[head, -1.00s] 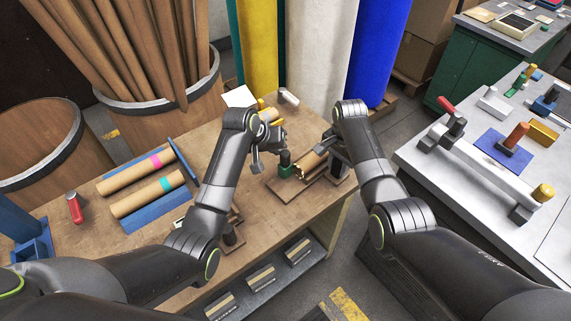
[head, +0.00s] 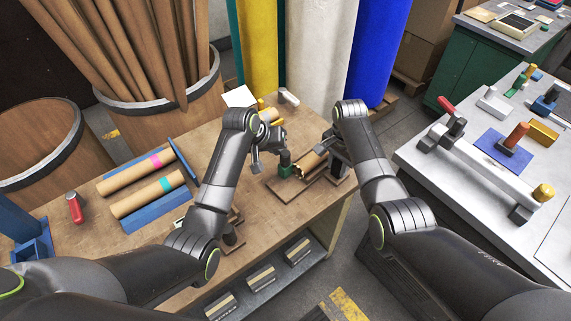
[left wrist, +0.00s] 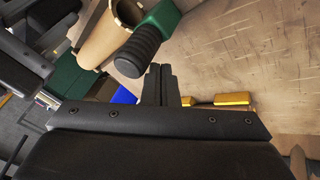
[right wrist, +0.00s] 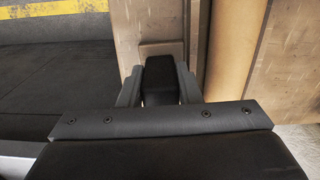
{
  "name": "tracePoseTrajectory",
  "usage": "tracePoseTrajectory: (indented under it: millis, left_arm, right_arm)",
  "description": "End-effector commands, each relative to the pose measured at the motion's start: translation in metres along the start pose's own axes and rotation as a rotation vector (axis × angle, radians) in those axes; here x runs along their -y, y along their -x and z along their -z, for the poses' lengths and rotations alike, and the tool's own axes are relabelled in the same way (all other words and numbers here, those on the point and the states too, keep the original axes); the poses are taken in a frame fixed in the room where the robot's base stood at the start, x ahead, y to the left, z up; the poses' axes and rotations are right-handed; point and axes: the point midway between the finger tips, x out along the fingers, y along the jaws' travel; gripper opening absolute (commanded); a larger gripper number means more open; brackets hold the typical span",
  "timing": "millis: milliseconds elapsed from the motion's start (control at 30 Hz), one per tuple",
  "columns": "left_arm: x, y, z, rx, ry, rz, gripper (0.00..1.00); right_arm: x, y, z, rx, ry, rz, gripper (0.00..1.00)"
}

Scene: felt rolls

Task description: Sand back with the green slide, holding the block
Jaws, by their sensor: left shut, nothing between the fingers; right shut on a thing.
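The green slide (head: 285,170) with its black knob stands at the left end of a cardboard tube (head: 313,162) lying in a wooden fixture. In the left wrist view, the slide (left wrist: 161,17) and ribbed black knob (left wrist: 138,53) are just beyond my left gripper (left wrist: 161,84). That gripper is shut and empty, with a small apparent gap to the knob. My right gripper (right wrist: 160,75) is shut on a black block (right wrist: 159,84), at the tube's right end in the head view. The tube also shows in the right wrist view (right wrist: 235,45). The block's underside is hidden.
On the bench, two banded tubes (head: 135,172) lie on blue supports, with a red-handled tool (head: 74,208) nearby. A second fixture is partly hidden under my left arm. A white-topped table (head: 425,165) stands right, across a floor gap. Tall rolls (head: 320,50) stand behind.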

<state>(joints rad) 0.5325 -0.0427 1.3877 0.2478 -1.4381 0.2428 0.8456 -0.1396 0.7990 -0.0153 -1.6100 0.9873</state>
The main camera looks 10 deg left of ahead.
Motion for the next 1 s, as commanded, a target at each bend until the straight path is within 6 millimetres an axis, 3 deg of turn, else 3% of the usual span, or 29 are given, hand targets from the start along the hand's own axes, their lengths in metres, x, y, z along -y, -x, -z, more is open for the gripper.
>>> tracePoseTrajectory:
  millis: [300,1000]
  left_arm:
    - [-0.001,-0.001,-0.002,0.001,0.0,-0.001,0.0]
    - [-0.024,-0.001,-0.024,0.003,0.0,-0.003,0.0]
  right_arm:
    - [-0.002,-0.004,-0.001,0.004,-0.001,-0.005,0.0]
    - [-0.002,-0.004,-0.001,0.004,-0.001,-0.004,0.0]
